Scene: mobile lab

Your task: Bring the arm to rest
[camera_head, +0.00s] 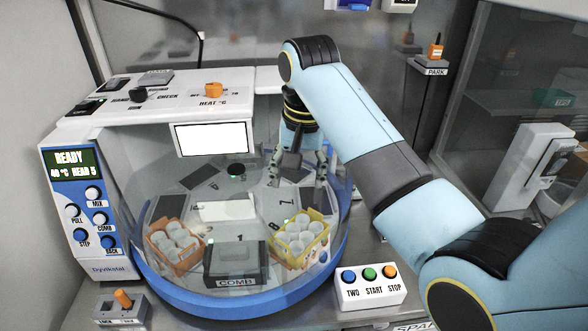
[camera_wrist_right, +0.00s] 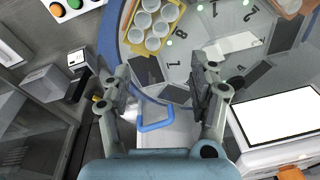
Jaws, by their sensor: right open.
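My right arm comes in from the right in the head view and bends down at its wrist. My right gripper (camera_head: 298,170) points down over the back right of the round, clear-walled machine (camera_head: 232,300), its two fingers apart with nothing between the tips. In the right wrist view the gripper (camera_wrist_right: 163,82) is also spread and empty. A blue handle (camera_wrist_right: 157,124) shows between and below the fingers there; I cannot tell how far it is from them. My left gripper is not in view.
A yellow crate (camera_head: 288,262) and an orange crate (camera_head: 182,268), both with white cups, flank a black COMB block (camera_head: 236,264). A button box (camera_head: 370,291) stands at front right. A PARK post (camera_head: 430,69) with an orange knob stands behind the arm.

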